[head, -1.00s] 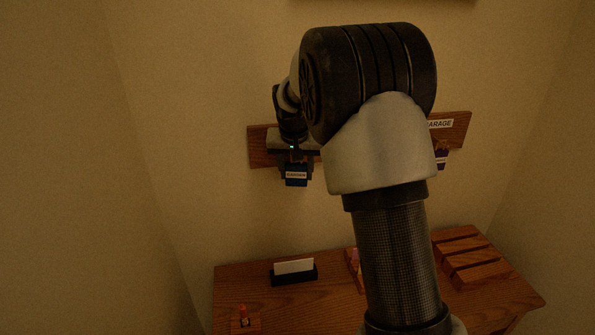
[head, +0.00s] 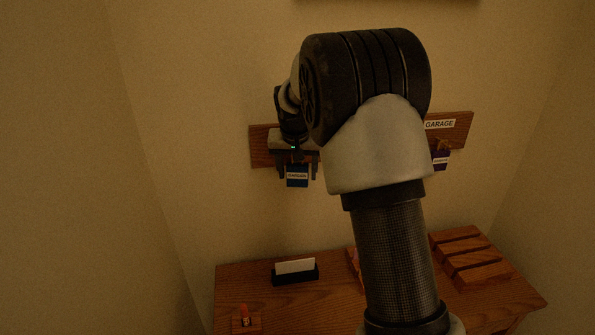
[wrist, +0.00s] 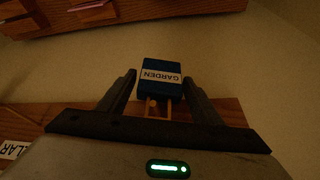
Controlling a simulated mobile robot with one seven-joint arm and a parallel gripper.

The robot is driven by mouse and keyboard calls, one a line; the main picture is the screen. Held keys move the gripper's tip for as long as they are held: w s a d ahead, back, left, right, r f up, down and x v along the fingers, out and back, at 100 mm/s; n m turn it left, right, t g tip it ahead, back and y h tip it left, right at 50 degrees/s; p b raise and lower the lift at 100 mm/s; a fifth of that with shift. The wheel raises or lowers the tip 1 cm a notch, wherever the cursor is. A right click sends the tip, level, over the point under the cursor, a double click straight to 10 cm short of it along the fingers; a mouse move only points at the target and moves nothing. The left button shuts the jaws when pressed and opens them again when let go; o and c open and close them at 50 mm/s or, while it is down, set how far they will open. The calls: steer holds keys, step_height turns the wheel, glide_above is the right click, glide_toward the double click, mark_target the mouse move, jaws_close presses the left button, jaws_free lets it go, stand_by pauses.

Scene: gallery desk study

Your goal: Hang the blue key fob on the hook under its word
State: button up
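The blue key fob (head: 297,175) hangs upright in front of the wall board, its white label reading GARDEN in the wrist view (wrist: 161,77). Its thin loop runs to a small wooden peg (wrist: 152,104) on the board and seems to go around it; the far part is hidden by my gripper. My gripper (wrist: 160,88) is open, with one finger on each side of the fob and a gap at both sides. It also shows in the head view (head: 297,174). The word above this peg is hidden behind my gripper.
The wooden board (head: 261,146) also carries a GARAGE sign (head: 439,124) with a purple fob (head: 441,160) below it. The desk (head: 240,285) below holds a card holder (head: 295,277) and a slotted wooden rack (head: 470,259).

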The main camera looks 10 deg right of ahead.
steer(key=shift+o, duration=0.6)
steer(key=v, duration=1.7)
steer(key=s+d+r, duration=0.1)
steer(key=s+r, duration=0.2)
steer(key=s, duration=0.7)
steer(key=s+f+n, duration=0.1)
steer(key=s+f, duration=0.2)
steer(key=s, duration=0.4)
steer(key=s+f+n, duration=0.1)
steer(key=s+f, duration=0.1)
steer(key=s, duration=0.6)
steer(key=s+f+n+t+y, duration=0.1)
steer(key=s+f, duration=0.2)
steer(key=s, duration=0.4)
steer(key=shift+s+d+f+b, duration=0.35)
